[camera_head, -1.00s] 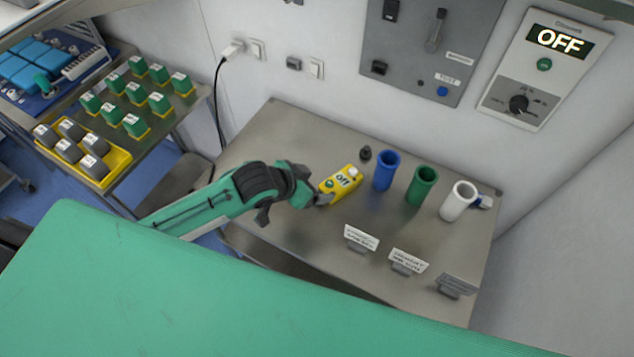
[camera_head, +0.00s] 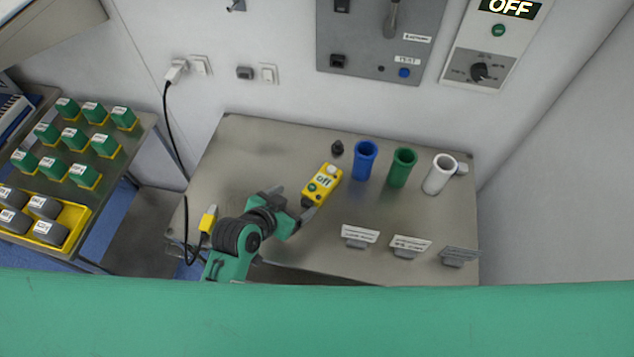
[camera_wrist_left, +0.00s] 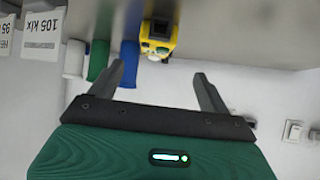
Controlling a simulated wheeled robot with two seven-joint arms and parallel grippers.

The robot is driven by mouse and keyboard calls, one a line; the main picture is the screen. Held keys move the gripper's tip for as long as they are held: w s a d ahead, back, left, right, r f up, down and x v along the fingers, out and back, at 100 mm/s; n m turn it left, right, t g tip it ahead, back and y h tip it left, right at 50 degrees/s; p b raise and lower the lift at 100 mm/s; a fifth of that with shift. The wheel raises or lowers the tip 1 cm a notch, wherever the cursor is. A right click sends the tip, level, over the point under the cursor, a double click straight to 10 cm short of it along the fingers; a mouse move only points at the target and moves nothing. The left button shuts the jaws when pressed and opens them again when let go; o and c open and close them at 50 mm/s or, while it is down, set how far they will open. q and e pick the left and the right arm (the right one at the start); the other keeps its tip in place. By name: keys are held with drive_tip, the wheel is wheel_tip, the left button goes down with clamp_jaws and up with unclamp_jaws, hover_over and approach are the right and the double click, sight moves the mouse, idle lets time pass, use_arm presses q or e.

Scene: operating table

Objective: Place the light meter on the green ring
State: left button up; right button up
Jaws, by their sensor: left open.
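The yellow light meter (camera_head: 318,192), its display reading "off", lies on the metal table; it also shows in the left wrist view (camera_wrist_left: 158,38). A green tube-shaped ring (camera_head: 402,168) stands to its right, between a blue and a white one; the left wrist view shows it too (camera_wrist_left: 97,60). My left gripper (camera_head: 295,202) is open at the meter's lower left. In the left wrist view, the meter is beyond the spread fingertips (camera_wrist_left: 158,76), roughly centred between them, and not gripped. My right gripper is not in view.
The blue tube (camera_head: 365,160), white tube (camera_head: 440,174) and a small black knob (camera_head: 337,148) stand near the meter. Several label cards (camera_head: 360,235) line the front edge. A small yellow object (camera_head: 208,219) is beside my arm. The table's left part (camera_head: 240,150) is clear.

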sight(319, 185)
use_arm(q)
drive_tip(key=p+x, duration=0.1)
drive_tip(key=x, duration=0.5)
drive_tip(key=shift+w+d+f, duration=0.1)
drive_tip(key=shift+w+d, duration=0.15)
drive_tip(key=shift+w, duration=0.1)
drive_tip(key=shift+w+d+f, duration=0.15)
drive_tip(key=shift+w+f, duration=0.05)
drive_tip(key=shift+w+d+f, duration=0.15)
drive_tip(key=shift+w+d, duration=0.05)
drive_tip(key=shift+w+d+p, duration=0.2)
drive_tip(key=shift+w+p, duration=0.05)
drive_tip(key=shift+p, duration=0.25)
drive_tip(key=p+x, duration=0.1)
drive_tip(key=x, duration=0.2)
drive_tip(key=shift+d, duration=0.2)
drive_tip(key=shift+w+d+f, duration=0.25)
drive_tip(key=shift+w+f, duration=0.15)
drive_tip(key=shift+w, duration=0.05)
